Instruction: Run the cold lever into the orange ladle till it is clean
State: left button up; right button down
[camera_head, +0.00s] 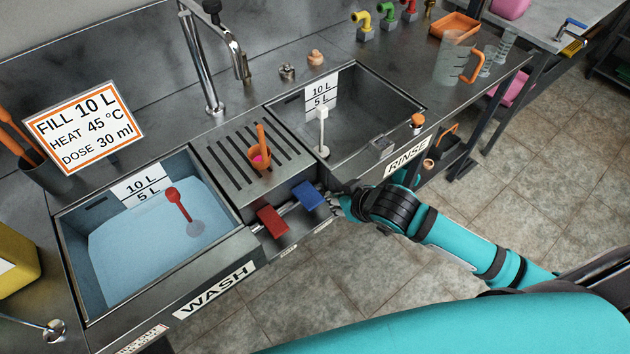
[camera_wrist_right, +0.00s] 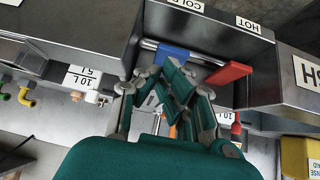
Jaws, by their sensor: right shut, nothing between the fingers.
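The orange ladle (camera_head: 263,148) stands on the slotted drainer between the two sinks, with pink stuff in its bowl. The blue lever (camera_head: 308,195) is on the front panel below the drainer, beside the red lever (camera_head: 271,221). In the right wrist view the blue lever (camera_wrist_right: 172,53) is on the side labelled COLD and the red lever (camera_wrist_right: 229,73) on the side labelled HOT. My right gripper (camera_head: 338,203) is shut and empty, its fingers (camera_wrist_right: 178,75) close by the blue lever; contact is unclear. My left gripper is out of view.
A tall tap (camera_head: 210,62) rises behind the drainer; no stream shows. The WASH sink (camera_head: 75,262) holds bluish water and a red-topped tool (camera_head: 177,203). The RINSE sink (camera_head: 385,107) looks empty of water and holds a white-topped tool (camera_head: 322,116).

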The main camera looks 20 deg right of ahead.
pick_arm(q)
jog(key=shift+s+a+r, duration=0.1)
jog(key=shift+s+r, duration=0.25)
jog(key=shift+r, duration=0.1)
pick_arm(e)
notch_tip(320, 180, up, 7)
jog(key=a, duration=0.1)
jog(key=shift+s+n+y, duration=0.3)
jog(key=p, duration=0.1)
send_over(307, 191)
jog(key=s+d, duration=0.1)
jog(key=s, duration=0.2)
notch_tip(307, 191, down, 7)
jog(key=shift+s+d+r, duration=0.1)
jog(key=shift+r, duration=0.1)
notch_tip(307, 191, down, 4)
jog(key=shift+r+p, duration=0.25)
jog(key=shift+p, duration=0.15)
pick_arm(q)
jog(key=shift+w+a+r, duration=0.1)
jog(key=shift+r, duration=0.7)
pick_arm(e)
jog(key=shift+f, duration=0.45)
